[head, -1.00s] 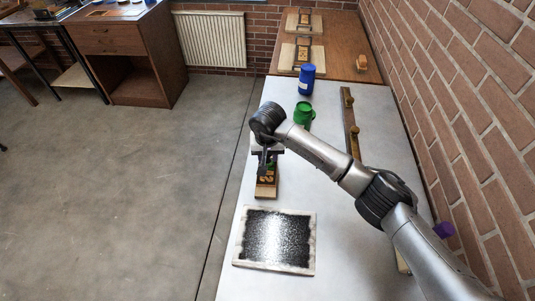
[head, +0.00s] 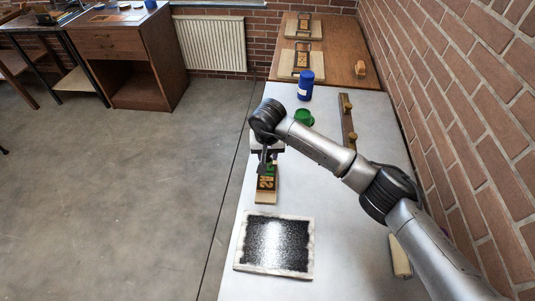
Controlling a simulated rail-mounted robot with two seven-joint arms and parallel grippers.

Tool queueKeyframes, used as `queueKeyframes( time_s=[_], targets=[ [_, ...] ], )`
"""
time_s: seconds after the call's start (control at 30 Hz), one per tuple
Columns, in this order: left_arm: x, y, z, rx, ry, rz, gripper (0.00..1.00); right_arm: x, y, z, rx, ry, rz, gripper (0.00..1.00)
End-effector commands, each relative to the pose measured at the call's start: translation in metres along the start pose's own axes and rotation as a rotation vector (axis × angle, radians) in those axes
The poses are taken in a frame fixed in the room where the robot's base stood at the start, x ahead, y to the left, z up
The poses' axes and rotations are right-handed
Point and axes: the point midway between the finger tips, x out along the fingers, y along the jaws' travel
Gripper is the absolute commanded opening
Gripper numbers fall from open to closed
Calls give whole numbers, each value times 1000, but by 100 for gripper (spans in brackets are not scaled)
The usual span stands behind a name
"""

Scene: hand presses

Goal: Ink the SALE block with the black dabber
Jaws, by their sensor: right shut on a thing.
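The SALE block (head: 265,196) lies on the pale table, a narrow wooden block with large characters and some green and dark patches on its face. My right gripper (head: 265,168) is over the far part of the block, pointing down. It is shut on what seems to be the black dabber, mostly hidden by the gripper and wrist. I cannot tell if the dabber touches the block. A black inked slab (head: 275,243) with a pale border lies nearer, in front of the block. My left gripper is not in view.
A green container (head: 304,118) and a blue jar (head: 305,86) stand behind the arm. A wooden rack with knobs (head: 347,122) runs along the right. A pale roller (head: 400,257) lies beside my arm. Hand presses (head: 307,60) stand on the brown table beyond.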

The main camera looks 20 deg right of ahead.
Motion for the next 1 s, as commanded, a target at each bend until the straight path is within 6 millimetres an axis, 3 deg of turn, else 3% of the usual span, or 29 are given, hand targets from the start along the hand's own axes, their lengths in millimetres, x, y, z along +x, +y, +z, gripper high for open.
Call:
queueKeyframes(
  time_s=[0.27, 0.4, 0.6, 0.7, 1.0],
  targets=[
    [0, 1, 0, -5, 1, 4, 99, 6, 1, 4, 0, -1, 0, 12],
    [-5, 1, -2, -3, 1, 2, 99, 22, 2, 23, -8, -3, -4, 12],
    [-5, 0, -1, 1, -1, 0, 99, -17, -5, 39, -40, 3, -9, 12],
    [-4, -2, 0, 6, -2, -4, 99, -27, -4, 45, -29, 2, -7, 12],
    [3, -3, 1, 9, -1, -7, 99, -16, 2, 48, 16, -1, 0, 12]
  ],
)
